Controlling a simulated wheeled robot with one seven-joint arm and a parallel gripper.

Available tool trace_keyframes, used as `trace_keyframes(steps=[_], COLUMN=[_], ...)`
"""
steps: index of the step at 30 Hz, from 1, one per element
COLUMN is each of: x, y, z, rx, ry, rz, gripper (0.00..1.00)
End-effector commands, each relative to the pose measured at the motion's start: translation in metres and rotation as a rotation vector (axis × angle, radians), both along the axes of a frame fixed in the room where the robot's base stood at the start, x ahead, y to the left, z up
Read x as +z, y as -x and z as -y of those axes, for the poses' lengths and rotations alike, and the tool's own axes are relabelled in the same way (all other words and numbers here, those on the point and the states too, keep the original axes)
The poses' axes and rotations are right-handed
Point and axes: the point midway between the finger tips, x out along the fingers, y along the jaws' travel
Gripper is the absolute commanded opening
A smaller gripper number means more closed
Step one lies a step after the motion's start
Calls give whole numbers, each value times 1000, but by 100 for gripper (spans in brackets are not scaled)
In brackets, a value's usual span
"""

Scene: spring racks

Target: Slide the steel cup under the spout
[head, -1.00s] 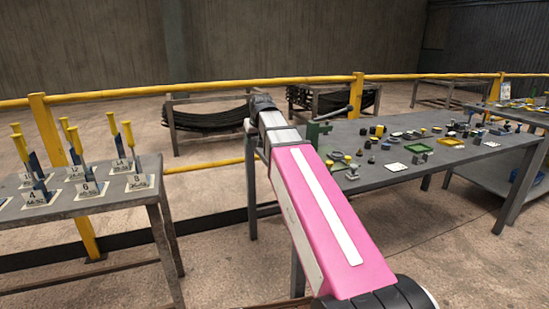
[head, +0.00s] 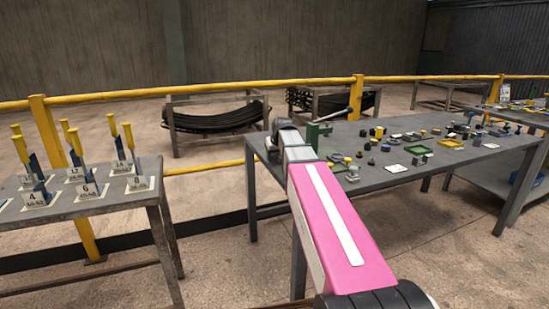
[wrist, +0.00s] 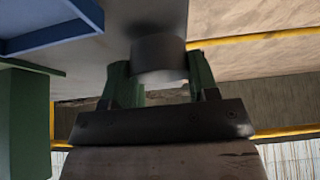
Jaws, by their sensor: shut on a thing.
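The steel cup (wrist: 158,52) is a plain grey cylinder between the two green fingers of my gripper (wrist: 158,78) in the wrist view. My gripper is shut on it, with a finger on each side. The cup is against or close over the grey table top; I cannot tell whether it touches. In the head view my arm hides the cup, and my gripper is at the left end of the long grey table (head: 440,172). A green stand with a lever (head: 318,130) is just right of my wrist. I cannot make out a spout.
A green block (wrist: 22,120) and a blue-edged thing (wrist: 50,30) are at the left of the wrist view. A yellow rail (head: 220,90) runs behind. A second table (head: 110,205) is at left.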

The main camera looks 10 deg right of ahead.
Motion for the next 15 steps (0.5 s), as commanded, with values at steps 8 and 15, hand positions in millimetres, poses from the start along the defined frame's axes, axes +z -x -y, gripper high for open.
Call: trace_keyframes(steps=[8,15], x=[-11,-14], y=[0,0], z=[0,0], rx=[0,0], ry=[0,0], rz=[2,1], gripper=[28,61])
